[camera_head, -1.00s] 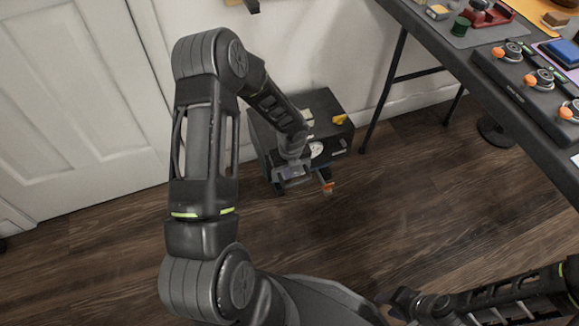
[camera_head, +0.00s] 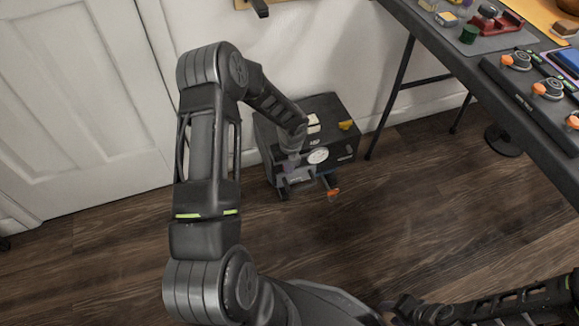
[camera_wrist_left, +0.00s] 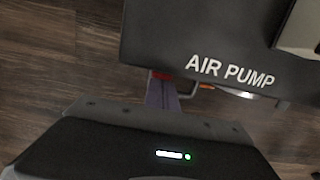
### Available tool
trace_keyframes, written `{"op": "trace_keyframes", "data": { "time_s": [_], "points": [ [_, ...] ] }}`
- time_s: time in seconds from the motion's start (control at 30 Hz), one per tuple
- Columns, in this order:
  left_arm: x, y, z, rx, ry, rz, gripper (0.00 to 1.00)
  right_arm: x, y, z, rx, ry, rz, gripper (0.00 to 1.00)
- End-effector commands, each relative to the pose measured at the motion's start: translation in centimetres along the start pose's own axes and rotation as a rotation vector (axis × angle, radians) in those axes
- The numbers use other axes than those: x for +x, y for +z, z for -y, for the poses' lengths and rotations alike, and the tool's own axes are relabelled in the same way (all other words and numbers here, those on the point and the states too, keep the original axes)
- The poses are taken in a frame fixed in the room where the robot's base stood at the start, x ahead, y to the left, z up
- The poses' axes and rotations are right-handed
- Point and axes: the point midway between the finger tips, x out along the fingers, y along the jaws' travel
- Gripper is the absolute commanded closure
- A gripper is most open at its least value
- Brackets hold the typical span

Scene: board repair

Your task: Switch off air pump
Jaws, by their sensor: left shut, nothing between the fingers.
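The air pump (camera_head: 336,149) is a black box on the floor against the wall. It has a round white gauge (camera_head: 318,156) on its front and an orange-handled valve (camera_head: 332,190) low in front. In the left wrist view, the pump's dark surface (camera_wrist_left: 200,35) carries the words AIR PUMP. My left gripper (camera_head: 283,190) is shut and empty, low at the pump's front left. Its purple fingers (camera_wrist_left: 160,90) reach to the pump's edge beside a small red part (camera_wrist_left: 163,76); I cannot tell if they touch. My right gripper (camera_head: 394,308) is low at the right, its jaws unclear.
A dark workbench (camera_head: 440,50) with tools and orange-knobbed units stands at the right, its leg (camera_head: 390,95) near the pump. A white door (camera_head: 80,90) is at the left. The wooden floor (camera_head: 400,220) in front of the pump is clear.

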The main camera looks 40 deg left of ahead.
Motion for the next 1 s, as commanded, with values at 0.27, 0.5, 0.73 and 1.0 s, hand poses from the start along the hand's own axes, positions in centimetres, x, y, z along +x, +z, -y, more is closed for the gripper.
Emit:
{"op": "trace_keyframes", "data": {
  "time_s": [0.27, 0.5, 0.73, 1.0],
  "points": [
    [-0.9, 0.2, 0.0, 0.0, -0.001, 0.002, 1.0, -0.7, 0.0, 0.2, 0.0, 0.0, 0.0, 0.64],
    [-1.7, 0.4, 0.0, 0.0, -0.001, 0.004, 1.0, -1.4, -0.1, 0.5, 0.0, 0.0, 0.0, 0.64],
    [-1.7, 0.5, 0.0, -0.001, -0.002, 0.006, 1.0, -1.4, -0.1, 0.5, 0.0, 0.0, 0.0, 0.64],
    [-1.7, 0.5, 0.0, -0.001, -0.003, 0.007, 1.0, -1.2, 0.3, 0.7, -0.005, -0.004, 0.009, 0.64]
  ]
}}
